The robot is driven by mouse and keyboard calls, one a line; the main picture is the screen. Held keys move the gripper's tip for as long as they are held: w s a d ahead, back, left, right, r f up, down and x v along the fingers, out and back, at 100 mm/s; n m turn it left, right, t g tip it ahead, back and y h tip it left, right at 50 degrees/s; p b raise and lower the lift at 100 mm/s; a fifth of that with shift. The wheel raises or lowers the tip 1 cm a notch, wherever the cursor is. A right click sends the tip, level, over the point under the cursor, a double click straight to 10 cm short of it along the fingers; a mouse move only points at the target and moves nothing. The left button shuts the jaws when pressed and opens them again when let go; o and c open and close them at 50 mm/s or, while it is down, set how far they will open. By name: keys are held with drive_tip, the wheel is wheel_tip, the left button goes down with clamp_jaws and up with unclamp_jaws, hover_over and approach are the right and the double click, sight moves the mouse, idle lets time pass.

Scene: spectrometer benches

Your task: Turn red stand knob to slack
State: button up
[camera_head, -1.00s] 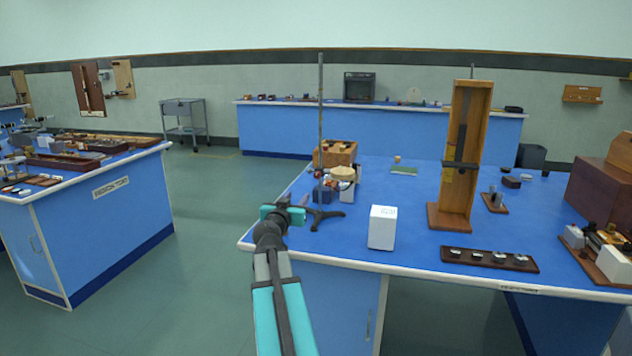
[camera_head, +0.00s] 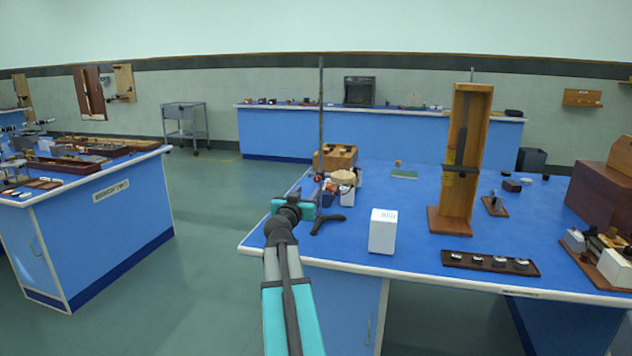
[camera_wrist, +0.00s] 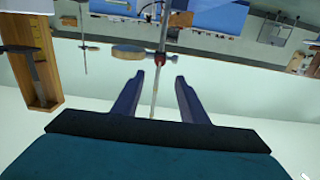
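A tall thin stand rod (camera_head: 321,110) rises from a dark tripod foot (camera_head: 328,220) at the left end of the blue bench. A small red knob (camera_head: 318,178) sits low on the rod; it also shows in the wrist view (camera_wrist: 160,60), where the picture looks upside down. A pale round piece (camera_wrist: 128,52) is beside the rod near the knob. My gripper (camera_wrist: 159,76) is open and empty, its two fingers apart, with the knob just beyond the fingertips. In the head view my gripper (camera_head: 308,203) is just left of the rod, below knob height; its fingertips are unclear.
A white box (camera_head: 382,232) stands right of the tripod foot. A wooden box (camera_head: 336,158) and small items crowd behind the rod. A tall wooden frame (camera_head: 437,222) stands farther right. Open floor (camera_head: 205,235) lies left of the bench.

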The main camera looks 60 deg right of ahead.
sight(317, 179)
drive_tip(key=shift+p+x, duration=0.9)
drive_tip(key=shift+x, duration=5.05)
drive_tip(key=shift+w, duration=0.1)
clamp_jaws()
